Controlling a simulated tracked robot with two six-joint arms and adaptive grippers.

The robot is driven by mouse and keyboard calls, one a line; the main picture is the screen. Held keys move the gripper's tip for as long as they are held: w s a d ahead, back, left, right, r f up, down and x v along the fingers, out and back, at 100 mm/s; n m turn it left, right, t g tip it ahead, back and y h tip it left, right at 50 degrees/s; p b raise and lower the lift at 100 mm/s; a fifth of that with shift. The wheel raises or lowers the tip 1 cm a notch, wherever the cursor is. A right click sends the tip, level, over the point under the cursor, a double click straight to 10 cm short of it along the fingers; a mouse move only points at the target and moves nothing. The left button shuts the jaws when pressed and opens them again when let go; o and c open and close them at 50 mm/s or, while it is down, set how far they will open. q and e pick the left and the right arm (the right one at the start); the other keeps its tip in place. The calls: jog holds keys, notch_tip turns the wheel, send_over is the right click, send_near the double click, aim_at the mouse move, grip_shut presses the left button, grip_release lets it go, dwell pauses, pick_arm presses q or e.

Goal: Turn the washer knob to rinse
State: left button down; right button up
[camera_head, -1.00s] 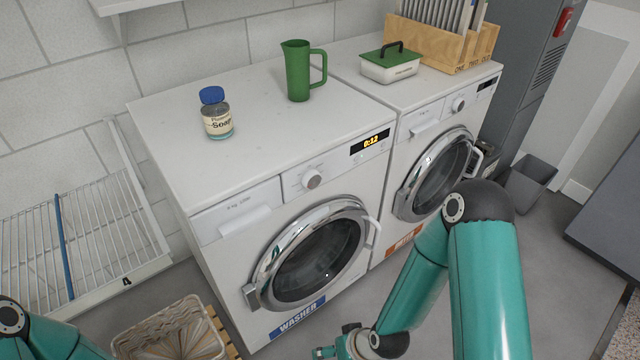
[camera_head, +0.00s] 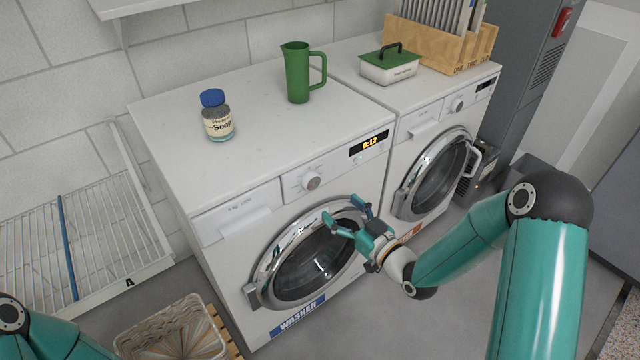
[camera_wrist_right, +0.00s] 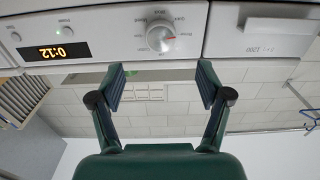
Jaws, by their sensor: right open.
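The washer (camera_head: 228,268) is the white front-loader with the blue WASHER label, its round door closed. Its knob (camera_head: 311,181) is on the upper front panel, left of the lit display (camera_head: 370,142). My left gripper is out of view.
A soap bottle (camera_head: 217,116) and green pitcher (camera_head: 298,72) stand on the washer. A second machine (camera_head: 415,133) stands to the right, with a green-lidded box (camera_head: 389,68) on top. A basket (camera_head: 170,336) and a drying rack (camera_head: 95,245) are at left.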

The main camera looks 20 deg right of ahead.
aim_at(314, 184)
jog(key=x, duration=1)
jog(key=shift+p, duration=0.4)
jog(key=c, duration=1.2)
jog(key=shift+o, duration=0.2)
jog(key=m+b, duration=0.1)
jog(key=b, duration=0.1)
jog(key=shift+f+b, duration=0.3)
jog(key=shift+b, duration=0.1)
jog(key=shift+r+m+b, duration=0.2)
jog(key=shift+m+b, duration=0.2)
jog(key=shift+r, duration=0.1)
jog(key=o, duration=1.2)
jog(key=shift+c, duration=0.2)
